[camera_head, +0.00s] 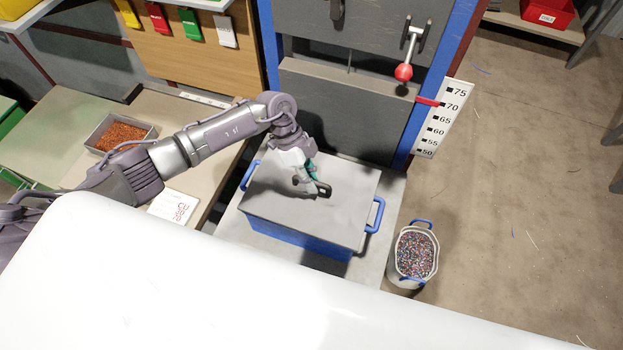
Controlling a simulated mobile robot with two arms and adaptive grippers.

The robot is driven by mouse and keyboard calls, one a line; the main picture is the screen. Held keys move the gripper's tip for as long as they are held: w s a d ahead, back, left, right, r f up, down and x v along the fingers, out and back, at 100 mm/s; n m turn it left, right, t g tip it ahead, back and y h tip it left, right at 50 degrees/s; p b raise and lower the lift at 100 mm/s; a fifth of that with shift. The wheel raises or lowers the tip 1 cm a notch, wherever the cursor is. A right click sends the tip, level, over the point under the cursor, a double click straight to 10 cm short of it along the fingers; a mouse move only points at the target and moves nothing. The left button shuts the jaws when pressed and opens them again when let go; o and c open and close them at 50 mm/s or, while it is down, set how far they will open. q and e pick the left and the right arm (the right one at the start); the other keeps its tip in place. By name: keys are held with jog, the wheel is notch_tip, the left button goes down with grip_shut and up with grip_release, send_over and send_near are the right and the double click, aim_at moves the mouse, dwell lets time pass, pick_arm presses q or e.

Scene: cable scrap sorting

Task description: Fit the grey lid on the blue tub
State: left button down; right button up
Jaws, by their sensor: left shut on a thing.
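The blue tub (290,238) stands on a grey platform in front of the press-like machine, with a blue handle at each side. The grey lid (340,220) lies over the top of the tub and covers its opening. From this view I cannot tell whether the lid is fully seated along every edge. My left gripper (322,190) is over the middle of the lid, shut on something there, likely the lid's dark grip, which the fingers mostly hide. My right gripper is not in view.
A grey bucket (398,268) of coloured granules stands on the floor to the right of the tub. A tray (97,133) of copper bits and a white card (174,207) lie on the left bench. The machine (345,110) rises behind the tub. Floor at right is mostly clear.

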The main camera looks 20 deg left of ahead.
pick_arm(q)
jog(key=shift+a+p, duration=0.1)
jog(key=shift+p, duration=0.2)
jog(key=shift+f, duration=0.1)
jog(key=c, duration=1.1)
grip_release()
jog(key=v, duration=1.2)
